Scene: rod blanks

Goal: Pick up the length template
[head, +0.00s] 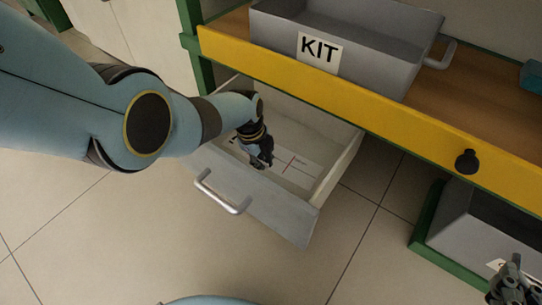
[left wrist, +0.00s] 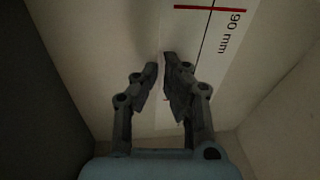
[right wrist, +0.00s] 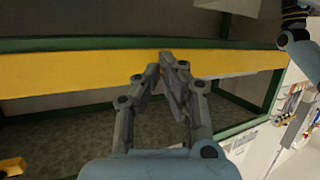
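The length template (left wrist: 217,62) is a pale strip with a black line, a red cross mark and "90 mm" print. In the head view it lies in the open grey drawer (head: 283,217), partly hidden by my left gripper. My left gripper (head: 265,163) reaches down into the drawer at the template. In the left wrist view its fingertips (left wrist: 161,62) are close together at the strip's left edge, with a narrow gap. Whether they pinch the strip is unclear. My right gripper (right wrist: 161,62) has its fingertips together, holding nothing visible, in front of the bench's yellow edge.
A grey bin labelled KIT (head: 345,75) stands on the wooden bench top above the drawer. A yellow bench edge (head: 400,118) with a black knob (head: 467,161) overhangs it. Another grey bin (head: 480,232) sits low at the right. The tiled floor in front is clear.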

